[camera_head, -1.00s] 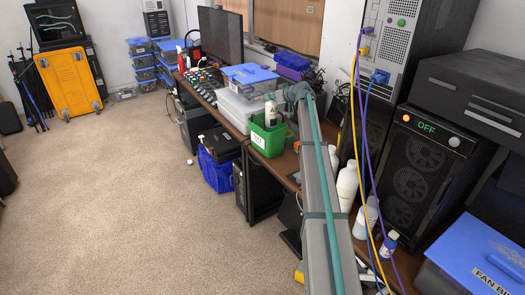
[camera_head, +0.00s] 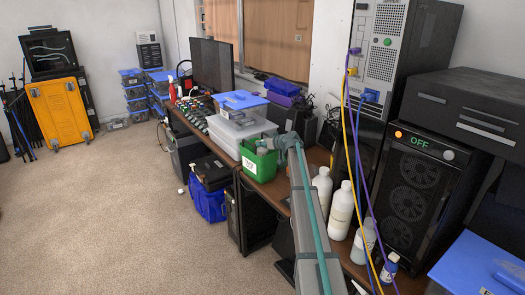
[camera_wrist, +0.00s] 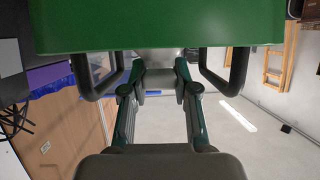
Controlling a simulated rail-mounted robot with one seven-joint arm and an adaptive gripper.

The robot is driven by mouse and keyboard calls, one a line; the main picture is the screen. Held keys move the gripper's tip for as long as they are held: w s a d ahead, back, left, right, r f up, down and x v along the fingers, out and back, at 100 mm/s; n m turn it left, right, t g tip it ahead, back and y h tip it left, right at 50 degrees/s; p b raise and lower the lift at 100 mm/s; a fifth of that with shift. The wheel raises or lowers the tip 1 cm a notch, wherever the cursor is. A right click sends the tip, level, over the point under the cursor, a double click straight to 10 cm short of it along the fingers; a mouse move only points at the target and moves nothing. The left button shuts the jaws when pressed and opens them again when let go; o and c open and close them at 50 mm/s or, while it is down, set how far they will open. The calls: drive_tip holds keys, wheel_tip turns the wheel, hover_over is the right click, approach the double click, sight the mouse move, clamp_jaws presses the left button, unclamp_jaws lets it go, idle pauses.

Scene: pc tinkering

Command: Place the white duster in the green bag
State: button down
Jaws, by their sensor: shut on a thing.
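The green bag (camera_head: 258,168) with a white label stands on the desk by the clear bins in the head view. In the wrist view its green wall (camera_wrist: 160,25) fills the top, with black handles (camera_wrist: 232,75) on both sides. My gripper (camera_head: 268,143) is at the bag's opening, coming in from the right. In the wrist view my fingers (camera_wrist: 161,80) are closed around a pale grey-white piece (camera_wrist: 160,60), apparently the white duster. Most of the duster is hidden by the bag, and I cannot tell whether it touches the bottom.
White bottles (camera_head: 341,210) stand on the desk to the right, near the hanging yellow and purple cables (camera_head: 352,120). A clear bin with a blue lid (camera_head: 239,100) is behind the bag. The tall PC case (camera_head: 415,185) stands at right. The carpet (camera_head: 120,220) is open at left.

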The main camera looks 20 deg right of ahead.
sight(265, 149)
drive_tip(key=shift+f+p, duration=0.35)
drive_tip(key=shift+f, duration=1.55)
drive_tip(key=c, duration=0.9)
unclamp_jaws()
